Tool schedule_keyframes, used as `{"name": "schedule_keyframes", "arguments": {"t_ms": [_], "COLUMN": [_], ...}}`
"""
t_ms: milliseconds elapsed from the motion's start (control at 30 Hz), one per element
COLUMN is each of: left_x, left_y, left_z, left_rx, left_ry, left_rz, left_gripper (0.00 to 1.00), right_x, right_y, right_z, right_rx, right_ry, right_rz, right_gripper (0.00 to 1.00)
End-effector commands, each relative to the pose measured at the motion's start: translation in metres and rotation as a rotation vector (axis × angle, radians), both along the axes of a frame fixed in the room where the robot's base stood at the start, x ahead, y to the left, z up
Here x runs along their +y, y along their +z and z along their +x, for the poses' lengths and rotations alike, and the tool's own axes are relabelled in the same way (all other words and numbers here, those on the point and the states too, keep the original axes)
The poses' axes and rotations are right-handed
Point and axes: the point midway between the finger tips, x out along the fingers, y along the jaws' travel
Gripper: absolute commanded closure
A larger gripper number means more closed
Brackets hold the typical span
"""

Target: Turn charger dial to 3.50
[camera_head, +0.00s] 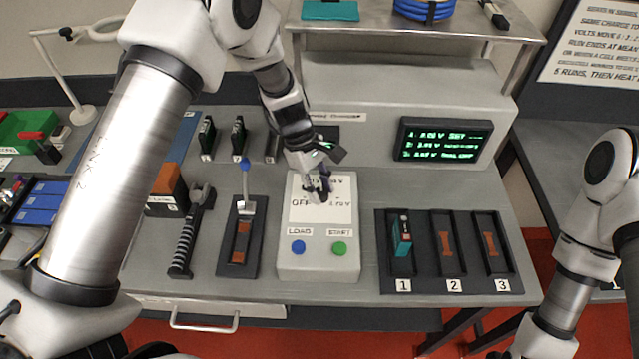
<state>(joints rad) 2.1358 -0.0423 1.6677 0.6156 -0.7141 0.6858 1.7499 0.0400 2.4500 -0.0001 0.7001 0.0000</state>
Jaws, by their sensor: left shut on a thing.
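The charger (300,262) is a pale grey box on the bench with a white dial face, part of whose lettering reads OFF. My left gripper (318,192) reaches down over the dial face and is shut on the dial, which is mostly hidden under the fingers. A blue LOAD button (298,247) and a green START button (339,248) sit below the dial.
A dark tray (383,287) with slots 1, 2 and 3 stands right of the charger; slot 1 holds a teal cell (402,238). A slotted fixture with a blue-knobbed lever (245,180) and a striped-handled tool (185,245) lie to the left. A shelf (400,25) overhangs the back.

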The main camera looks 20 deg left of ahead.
Motion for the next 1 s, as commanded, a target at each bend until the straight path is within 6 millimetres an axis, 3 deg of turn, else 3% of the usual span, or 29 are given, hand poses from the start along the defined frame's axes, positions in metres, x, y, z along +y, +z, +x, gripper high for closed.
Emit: {"name": "schedule_keyframes", "arguments": {"t_ms": [500, 1000], "left_x": [-0.0013, -0.0019], "left_y": [-0.0002, -0.0002], "left_z": [0.0022, 0.0026], "left_rx": [-0.001, 0.000], "left_ry": [-0.451, -0.628], "left_rz": [0.000, 0.000], "left_gripper": [1.00, 1.00], "right_x": [0.0000, 0.0000], "right_y": [0.0044, 0.0045], "right_z": [0.0000, 0.0000], "right_rx": [0.000, 0.000], "right_ry": [0.000, 0.000], "right_rz": [0.000, 0.000], "right_gripper": [0.60, 0.60]}}
